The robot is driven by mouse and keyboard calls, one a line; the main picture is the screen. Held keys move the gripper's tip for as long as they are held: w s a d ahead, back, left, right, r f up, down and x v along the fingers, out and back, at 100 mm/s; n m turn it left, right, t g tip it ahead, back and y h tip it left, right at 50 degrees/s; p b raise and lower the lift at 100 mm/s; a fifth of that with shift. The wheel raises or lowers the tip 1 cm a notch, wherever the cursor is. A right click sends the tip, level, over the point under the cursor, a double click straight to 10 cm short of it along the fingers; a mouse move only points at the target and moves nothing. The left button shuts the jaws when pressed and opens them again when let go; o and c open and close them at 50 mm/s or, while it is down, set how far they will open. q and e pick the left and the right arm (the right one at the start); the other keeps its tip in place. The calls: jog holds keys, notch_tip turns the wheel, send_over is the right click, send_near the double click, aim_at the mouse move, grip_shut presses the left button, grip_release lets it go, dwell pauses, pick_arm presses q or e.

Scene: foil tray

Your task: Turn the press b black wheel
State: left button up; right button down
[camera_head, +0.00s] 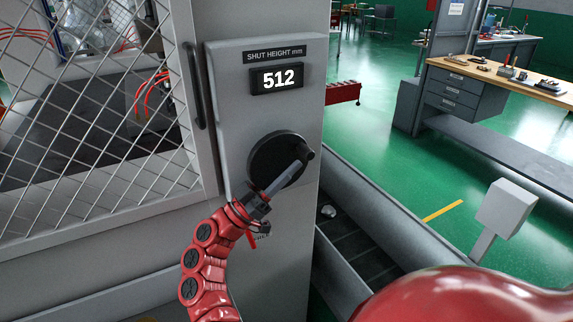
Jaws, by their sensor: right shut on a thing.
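The black wheel (264,155) is a round dark handwheel on the grey press panel (228,100), below the display. A short dark handle (307,151) sticks out at its upper right. My right gripper (298,167) reaches up from below across the wheel's face, its grey fingers shut at the handle. The fingers and handle overlap in view, so the exact contact is hard to see. The display (277,79) reads 512 under a label "SHUT HEIGHT mm". My left gripper is not in view.
A mesh guard door (100,130) with a dark vertical handle (194,85) stands left of the panel. A dark conveyor-like trough (360,245) runs at the lower right, near a grey box on a post (507,207). A workbench (500,82) stands farther back.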

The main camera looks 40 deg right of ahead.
jog(key=c, duration=0.7)
grip_release()
jog(key=shift+d, duration=0.1)
jog(key=v, duration=0.2)
jog(key=shift+a+f+b, duration=0.2)
jog(key=shift+b, duration=0.2)
jog(key=w+a, duration=0.1)
jog(key=a, duration=0.3)
jog(key=w+a+b, duration=0.1)
jog(key=a, duration=0.3)
jog(key=w+a, duration=0.1)
jog(key=a, duration=0.3)
jog(key=shift+f, duration=0.1)
